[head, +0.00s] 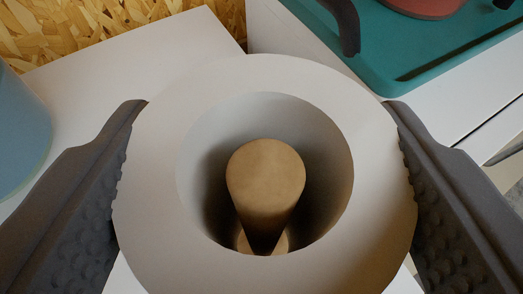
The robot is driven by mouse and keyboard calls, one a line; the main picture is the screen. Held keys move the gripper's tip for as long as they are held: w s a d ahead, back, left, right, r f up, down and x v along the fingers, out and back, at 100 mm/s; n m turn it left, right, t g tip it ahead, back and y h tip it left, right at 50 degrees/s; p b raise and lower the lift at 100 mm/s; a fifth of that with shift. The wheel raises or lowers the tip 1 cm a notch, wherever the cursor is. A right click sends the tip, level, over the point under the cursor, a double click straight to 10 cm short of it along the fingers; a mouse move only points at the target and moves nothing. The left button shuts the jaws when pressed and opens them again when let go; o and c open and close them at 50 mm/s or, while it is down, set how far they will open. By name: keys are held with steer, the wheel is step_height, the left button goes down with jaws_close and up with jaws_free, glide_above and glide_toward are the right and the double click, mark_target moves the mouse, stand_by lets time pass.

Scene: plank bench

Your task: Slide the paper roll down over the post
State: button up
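The paper roll (150,180) is a thick off-white ring in the middle of the head view, seen from above with its wide round hole facing me. My gripper (265,175) is shut on the roll, one dark ridged finger against its left side and one against its right. The post (265,172) is light brown with a round top and shows inside the roll's hole, roughly centred and a little low. Part of a brown base (278,241) shows below it through the hole. I cannot tell how far the post's top reaches into the hole.
A teal tray (385,62) with a reddish object (425,6) and a dark curved piece (343,22) lies at the upper right. A pale blue round object (20,135) stands at the left edge. White surface (140,65) is clear behind the roll. A chipboard panel (90,22) is at the back.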

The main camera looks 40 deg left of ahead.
steer(key=shift+f+b, duration=0.85)
steer(key=shift+f, duration=0.2)
steer(key=o, duration=1.4)
steer(key=shift+o, duration=0.2)
steer(key=v, duration=1.3)
steer(key=shift+s+r, duration=0.2)
steer(key=shift+s, duration=0.1)
steer(key=shift+d, duration=0.25)
steer(key=s+d+r+m+t+h, duration=0.1)
steer(key=d+r, duration=0.3)
steer(key=d, duration=0.6)
steer(key=s+d+r+m+t+h, duration=0.1)
steer(key=d+r+m+h, duration=0.3)
steer(key=d, duration=0.6)
steer(key=s+d+r+m+t+h, duration=0.1)
steer(key=d+r+m+t+h, duration=0.1)
steer(key=d, duration=0.8)
step_height(320, 180, up, 2)
steer(key=shift+s+r+m+t+h, duration=0.2)
steer(key=shift+s+m+t+h, duration=0.15)
steer(key=shift+h, duration=0.35)
